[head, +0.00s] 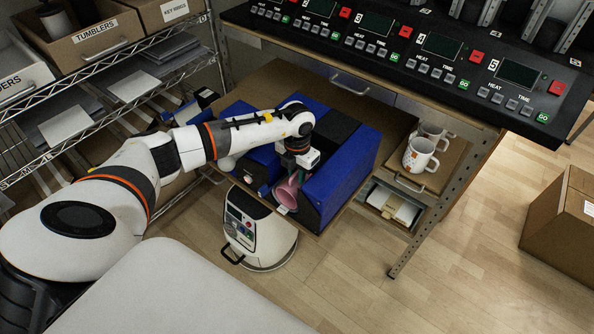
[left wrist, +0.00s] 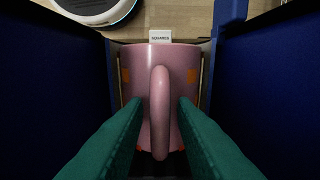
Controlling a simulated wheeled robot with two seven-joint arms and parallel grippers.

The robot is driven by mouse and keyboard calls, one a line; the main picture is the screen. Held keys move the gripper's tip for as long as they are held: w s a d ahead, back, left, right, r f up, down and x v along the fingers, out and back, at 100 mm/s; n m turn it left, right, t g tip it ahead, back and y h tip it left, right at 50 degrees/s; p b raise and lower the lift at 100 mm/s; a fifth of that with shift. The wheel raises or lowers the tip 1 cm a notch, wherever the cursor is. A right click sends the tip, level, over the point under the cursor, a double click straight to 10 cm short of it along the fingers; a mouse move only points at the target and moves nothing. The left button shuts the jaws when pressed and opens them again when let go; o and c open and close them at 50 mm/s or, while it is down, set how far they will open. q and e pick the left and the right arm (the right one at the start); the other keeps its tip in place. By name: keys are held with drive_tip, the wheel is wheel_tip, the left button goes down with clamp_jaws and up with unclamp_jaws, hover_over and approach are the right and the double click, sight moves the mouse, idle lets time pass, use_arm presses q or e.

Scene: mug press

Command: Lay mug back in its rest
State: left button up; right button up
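The pink mug (left wrist: 159,62) lies on its side between two dark blue walls, its handle (left wrist: 160,112) turned up toward the wrist camera. In the head view the mug (head: 287,190) shows at the front of the blue holder (head: 343,172), partly hidden by my gripper. My left gripper (left wrist: 160,108) has its two green fingers on either side of the handle, with a narrow gap on each side. It also shows in the head view (head: 293,170), pointing down over the mug. The mug's underside contact is hidden. My right gripper is not in view.
Other mugs (head: 420,155) stand on a wooden board to the right. A control panel (head: 420,60) runs above the bench. A rack with boxes (head: 95,40) is at left. A white round device (head: 258,235) stands on the floor below. A cardboard box (head: 560,225) is at far right.

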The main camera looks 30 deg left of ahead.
use_arm(q)
clamp_jaws()
drive_tip(key=shift+r, duration=0.2)
drive_tip(key=shift+s, duration=0.15)
drive_tip(key=s+a+p, duration=0.1)
drive_tip(key=s+p, duration=0.6)
drive_tip(key=s, duration=0.6)
idle(1.8)
drive_tip(key=shift+s+r, duration=0.1)
drive_tip(key=shift+r, duration=0.1)
